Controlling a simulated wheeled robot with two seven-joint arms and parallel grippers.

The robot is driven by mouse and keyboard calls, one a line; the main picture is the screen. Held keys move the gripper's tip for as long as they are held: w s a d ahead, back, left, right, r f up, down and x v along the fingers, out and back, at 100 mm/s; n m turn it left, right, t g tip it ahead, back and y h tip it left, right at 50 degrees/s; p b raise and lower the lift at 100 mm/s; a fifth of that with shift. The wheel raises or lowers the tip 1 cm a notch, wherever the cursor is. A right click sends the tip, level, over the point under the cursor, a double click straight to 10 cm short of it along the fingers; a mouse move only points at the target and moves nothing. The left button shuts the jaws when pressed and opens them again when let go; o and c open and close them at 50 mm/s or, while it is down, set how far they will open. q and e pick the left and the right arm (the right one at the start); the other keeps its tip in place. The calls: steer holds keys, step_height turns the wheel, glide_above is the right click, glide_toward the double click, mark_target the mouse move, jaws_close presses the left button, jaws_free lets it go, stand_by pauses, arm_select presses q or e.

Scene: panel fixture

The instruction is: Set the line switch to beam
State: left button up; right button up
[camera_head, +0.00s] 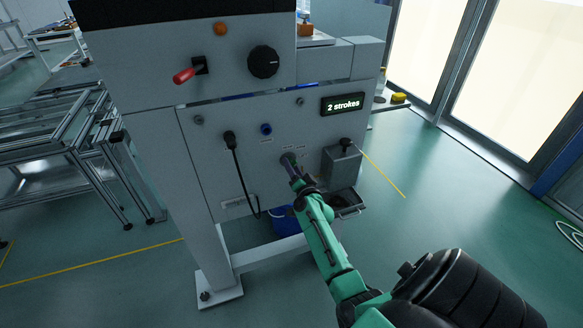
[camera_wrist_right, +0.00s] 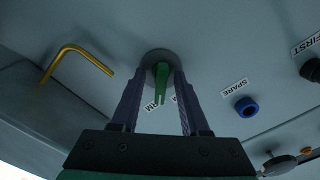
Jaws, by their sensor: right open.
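A switch with a green handle (camera_wrist_right: 161,82) on a round grey base sits on the panel (camera_wrist_right: 215,50) in the right wrist view. Small labels beside it are partly hidden by my fingers; only letters such as "RM" show, so I cannot read its positions. My right gripper (camera_wrist_right: 161,76) is open, with one finger on each side of the green handle; I cannot tell whether they touch it. In the head view my right gripper (camera_head: 289,163) is at the lower middle of the panel and covers most of the switch. My left gripper is not in view.
A blue socket (camera_wrist_right: 246,107) labelled "SPARE" and a brass bent rod (camera_wrist_right: 78,55) flank the switch. In the head view, a black plug with cable (camera_head: 230,138), red lever (camera_head: 185,75), black dial (camera_head: 263,62), "2 strokes" display (camera_head: 343,103) and grey box (camera_head: 341,167) are on the fixture.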

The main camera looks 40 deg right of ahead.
steer(key=shift+w, duration=0.15)
jaws_close()
steer(key=n+p, duration=0.1)
steer(key=n, duration=0.3)
steer(key=shift+n, duration=0.3)
steer(key=n, duration=0.4)
steer(key=shift+p, duration=0.3)
steer(key=shift+n, duration=0.3)
